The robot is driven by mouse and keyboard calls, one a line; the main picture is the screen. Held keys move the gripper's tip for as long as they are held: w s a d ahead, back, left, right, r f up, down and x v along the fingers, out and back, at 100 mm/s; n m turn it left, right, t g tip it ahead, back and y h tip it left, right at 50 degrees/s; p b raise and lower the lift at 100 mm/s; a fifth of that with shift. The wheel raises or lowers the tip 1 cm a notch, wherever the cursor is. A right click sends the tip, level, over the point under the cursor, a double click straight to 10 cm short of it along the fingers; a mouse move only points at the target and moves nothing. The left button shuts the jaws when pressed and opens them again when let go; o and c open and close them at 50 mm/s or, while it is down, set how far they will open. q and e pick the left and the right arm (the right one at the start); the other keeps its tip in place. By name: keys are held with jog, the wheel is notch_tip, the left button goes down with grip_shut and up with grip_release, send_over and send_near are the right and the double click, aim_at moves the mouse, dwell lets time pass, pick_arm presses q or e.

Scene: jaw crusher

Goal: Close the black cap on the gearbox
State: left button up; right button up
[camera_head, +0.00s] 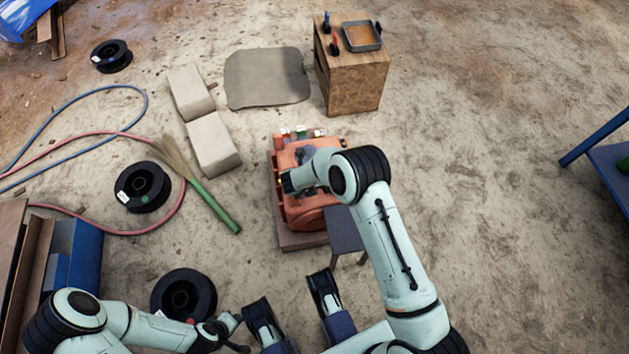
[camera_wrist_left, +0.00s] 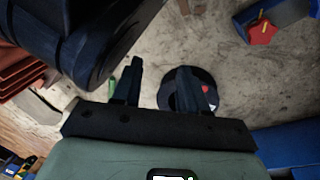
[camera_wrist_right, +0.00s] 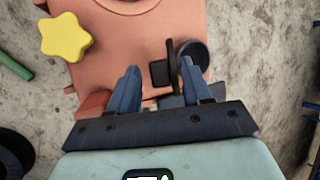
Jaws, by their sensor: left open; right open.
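In the right wrist view the gearbox (camera_wrist_right: 120,40) fills the upper middle. A black cap (camera_wrist_right: 171,62) appears as a thin upright plate beside a dark round part (camera_wrist_right: 193,53) on the gearbox; it looks raised. My right gripper (camera_wrist_right: 159,70) is open, with the cap between its fingers in that view; contact cannot be told. My left gripper (camera_wrist_left: 170,75) is open and empty, low at the left, away from the gearbox.
A yellow star knob (camera_wrist_right: 66,37) sits on the gearbox. A grey stool (camera_head: 344,232) stands close to it. Black spools (camera_head: 143,187), a green-handled broom (camera_head: 214,205) and pale blocks (camera_head: 212,145) lie left. A wooden cabinet (camera_head: 352,85) stands behind. Ground at right is mostly clear.

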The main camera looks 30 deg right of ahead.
grip_shut()
